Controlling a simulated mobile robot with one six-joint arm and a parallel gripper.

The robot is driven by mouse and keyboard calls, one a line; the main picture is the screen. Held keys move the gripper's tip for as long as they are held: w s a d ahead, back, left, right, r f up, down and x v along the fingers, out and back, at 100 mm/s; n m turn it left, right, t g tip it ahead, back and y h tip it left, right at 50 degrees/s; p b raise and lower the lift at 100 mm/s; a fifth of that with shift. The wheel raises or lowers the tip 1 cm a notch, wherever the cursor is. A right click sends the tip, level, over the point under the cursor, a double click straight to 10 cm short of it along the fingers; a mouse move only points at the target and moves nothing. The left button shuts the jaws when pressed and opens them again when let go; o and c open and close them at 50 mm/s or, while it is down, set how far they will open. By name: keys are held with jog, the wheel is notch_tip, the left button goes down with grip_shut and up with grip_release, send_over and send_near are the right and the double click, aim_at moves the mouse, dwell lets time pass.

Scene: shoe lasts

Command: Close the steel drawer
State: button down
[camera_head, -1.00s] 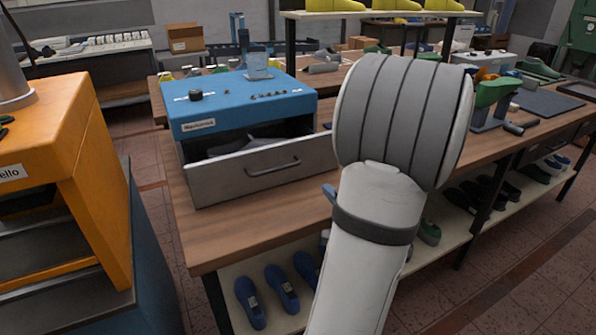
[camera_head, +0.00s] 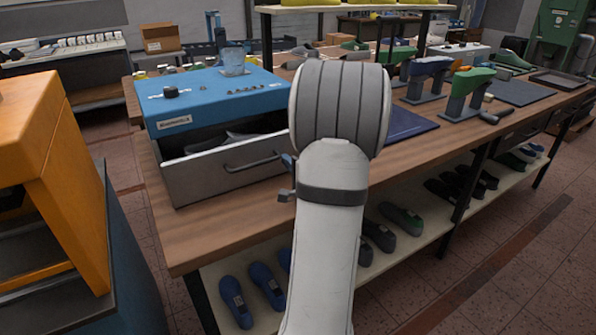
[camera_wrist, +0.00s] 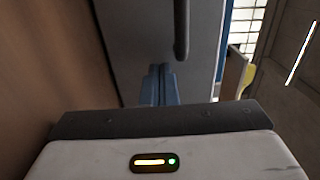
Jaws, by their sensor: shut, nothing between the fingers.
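The steel drawer (camera_head: 215,183) stands pulled out of the blue cabinet (camera_head: 215,98) on the workbench. Dark shoe lasts (camera_head: 240,138) lie inside it. Its bar handle (camera_head: 252,163) is on the grey front. The wrist view shows the drawer front (camera_wrist: 130,45) and the dark handle (camera_wrist: 181,28) close ahead. My gripper (camera_wrist: 160,72) has its blue fingers together and empty, pointing at the drawer front beside the handle. I cannot tell whether the tips touch it. In the head view my arm hides most of the gripper near the drawer's right end.
The wooden bench top (camera_head: 190,235) is clear in front of the drawer. Lasts on stands (camera_head: 465,95) and a dark blue mat (camera_head: 405,125) lie to the right. A lower shelf (camera_head: 400,250) holds several shoe lasts. An orange cabinet (camera_head: 60,150) stands at the left.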

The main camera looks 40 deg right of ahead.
jog(key=shift+w, duration=0.3)
jog(key=p+x, duration=0.1)
jog(key=x, duration=1.1)
jog(key=shift+d+p, duration=0.1)
jog(key=shift+p, duration=0.2)
jog(key=shift+w, duration=0.25)
jog(key=shift+r, duration=0.2)
